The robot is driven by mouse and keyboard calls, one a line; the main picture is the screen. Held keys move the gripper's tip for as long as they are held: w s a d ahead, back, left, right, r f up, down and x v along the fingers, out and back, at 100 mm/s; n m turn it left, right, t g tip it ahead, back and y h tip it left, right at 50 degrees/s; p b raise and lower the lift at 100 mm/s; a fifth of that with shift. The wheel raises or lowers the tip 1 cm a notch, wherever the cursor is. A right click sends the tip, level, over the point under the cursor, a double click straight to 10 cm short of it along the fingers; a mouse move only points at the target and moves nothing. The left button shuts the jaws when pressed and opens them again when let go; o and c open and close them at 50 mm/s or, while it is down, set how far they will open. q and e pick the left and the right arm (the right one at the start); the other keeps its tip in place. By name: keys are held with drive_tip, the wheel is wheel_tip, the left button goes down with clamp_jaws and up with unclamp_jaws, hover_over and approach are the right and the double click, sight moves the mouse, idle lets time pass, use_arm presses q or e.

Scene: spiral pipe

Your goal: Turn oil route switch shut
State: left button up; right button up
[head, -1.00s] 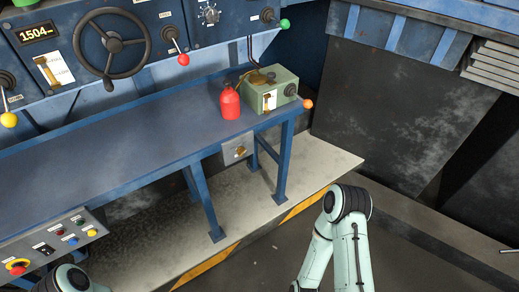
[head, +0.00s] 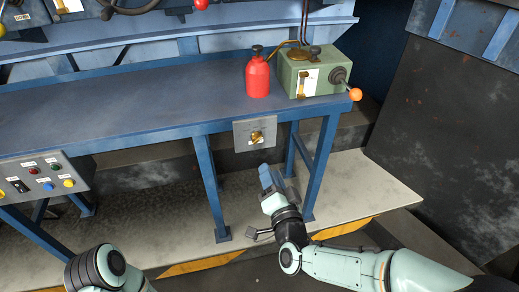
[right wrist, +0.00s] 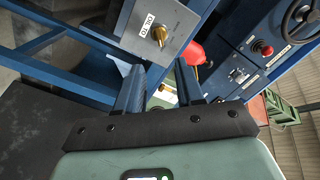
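The oil route switch looks to be the brass knob (head: 256,136) on a grey plate (head: 242,143) fixed under the front edge of the blue bench. In the right wrist view the brass knob (right wrist: 160,35) shows at the top, beside a small white label. My right gripper (head: 266,176) is below and in front of the plate, apart from it, pointing up towards it. In the right wrist view the gripper's two fingers (right wrist: 158,85) stand apart with nothing held between them. Only part of my left arm shows at the bottom left; its gripper is out of view.
A red bottle (head: 258,76) and a green box (head: 312,75) with an orange-tipped lever (head: 354,94) stand on the blue bench (head: 120,110). Blue bench legs (head: 318,165) flank the space under the plate. A button panel (head: 42,178) is at the left.

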sight(258, 141)
drive_tip(key=x, duration=1.2)
drive_tip(key=shift+w+a, duration=0.15)
drive_tip(key=shift+w, duration=0.2)
clamp_jaws()
